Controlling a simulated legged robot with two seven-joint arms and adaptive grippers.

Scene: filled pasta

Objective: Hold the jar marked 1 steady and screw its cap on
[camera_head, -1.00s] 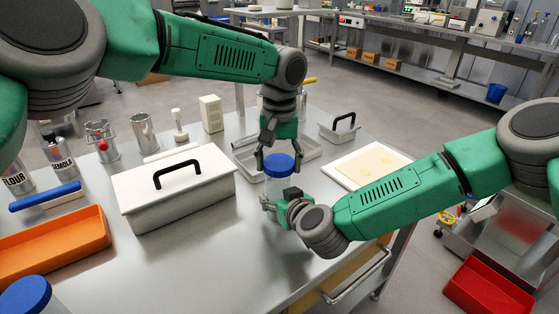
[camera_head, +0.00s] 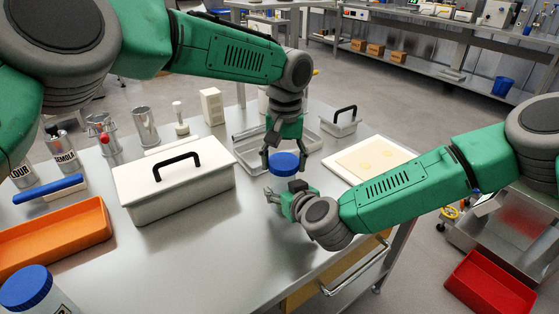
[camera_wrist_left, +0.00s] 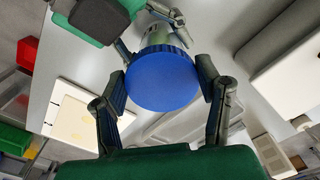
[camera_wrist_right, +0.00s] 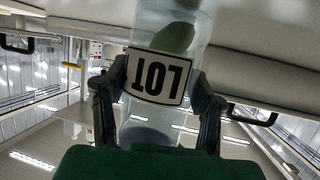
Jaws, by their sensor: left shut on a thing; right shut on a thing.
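A blue ribbed cap (camera_head: 284,164) sits between the fingers of my left gripper (camera_head: 284,155), which is shut on it from above. It also shows in the left wrist view (camera_wrist_left: 162,80), with the jar (camera_wrist_left: 164,36) partly visible behind it. My right gripper (camera_head: 284,190) is shut on the clear jar's side, below the cap. In the right wrist view the jar (camera_wrist_right: 147,112) appears upside down, with a label (camera_wrist_right: 157,76) reading LOT; no separate number is legible. A green piece (camera_wrist_right: 173,38) is inside. How far the cap is threaded cannot be told.
A white lidded box (camera_head: 172,180) stands left of the grippers. An orange tray (camera_head: 55,232) and another blue-capped jar (camera_head: 40,290) are further left. A cream board (camera_head: 366,160) lies to the right, and a metal tray (camera_head: 245,155) behind. The front middle table is clear.

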